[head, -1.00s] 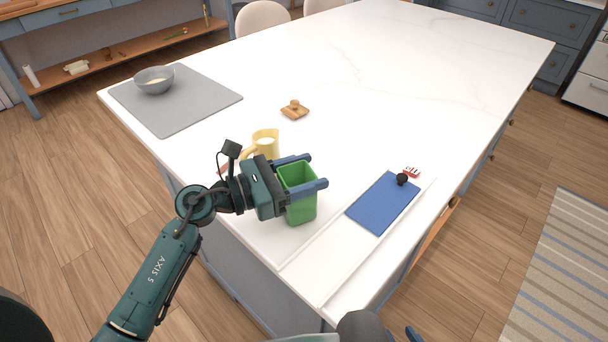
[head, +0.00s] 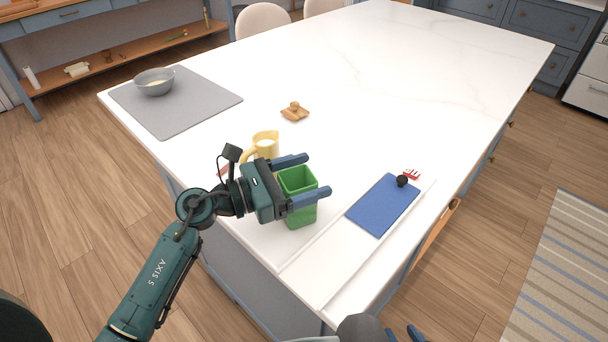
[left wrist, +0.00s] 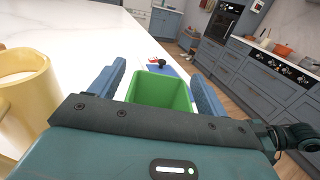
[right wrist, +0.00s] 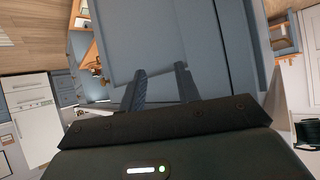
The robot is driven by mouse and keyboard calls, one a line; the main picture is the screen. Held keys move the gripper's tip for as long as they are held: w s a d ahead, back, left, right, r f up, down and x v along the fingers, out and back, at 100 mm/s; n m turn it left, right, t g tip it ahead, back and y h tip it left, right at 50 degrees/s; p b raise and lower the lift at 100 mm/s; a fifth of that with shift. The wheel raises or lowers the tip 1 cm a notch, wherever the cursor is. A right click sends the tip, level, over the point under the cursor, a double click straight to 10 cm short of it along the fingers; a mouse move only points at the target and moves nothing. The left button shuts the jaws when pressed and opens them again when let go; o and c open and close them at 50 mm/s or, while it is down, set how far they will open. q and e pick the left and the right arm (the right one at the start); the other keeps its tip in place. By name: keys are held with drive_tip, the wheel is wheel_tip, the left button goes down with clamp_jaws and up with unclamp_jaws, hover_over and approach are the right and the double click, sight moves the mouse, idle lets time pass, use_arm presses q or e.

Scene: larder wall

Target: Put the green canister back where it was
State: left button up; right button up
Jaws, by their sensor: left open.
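The green canister (head: 300,208), a square open-topped box, stands upright on the white island top near its front edge. My left gripper (head: 305,176) is open, with one blue finger on each side of the canister and visible gaps. In the left wrist view the canister (left wrist: 162,90) sits between the spread fingers (left wrist: 160,85), its inside looking empty. My right gripper (right wrist: 160,88) is low beside the island's blue-grey panels, its fingers apart with nothing between them.
A yellow mug (head: 265,143) stands close behind my left gripper. A blue mat (head: 382,207) lies to the right, with a black knob-like item (head: 402,180) and a red-and-white item (head: 412,174). A wooden piece (head: 295,111) and a bowl (head: 155,82) on a grey mat (head: 195,105) are farther back.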

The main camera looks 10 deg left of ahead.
use_arm(q)
drive_tip(key=b+v, duration=0.1)
drive_tip(key=v, duration=0.3)
drive_tip(key=shift+s+a+f+b, duration=0.2)
drive_tip(key=shift+a+b, duration=0.1)
drive_tip(key=shift+b, duration=0.05)
drive_tip(key=b, duration=0.2)
approach(282, 186)
drive_tip(key=x, duration=0.2)
drive_tip(key=shift+w+r, duration=0.1)
drive_tip(key=shift+r, duration=0.15)
use_arm(e)
drive_tip(key=shift+a+f+y, duration=0.35)
drive_tip(key=shift+a+y, duration=0.05)
drive_tip(key=shift+a, duration=0.2)
use_arm(q)
drive_tip(key=shift+d, duration=0.1)
use_arm(e)
drive_tip(key=shift+f, duration=0.1)
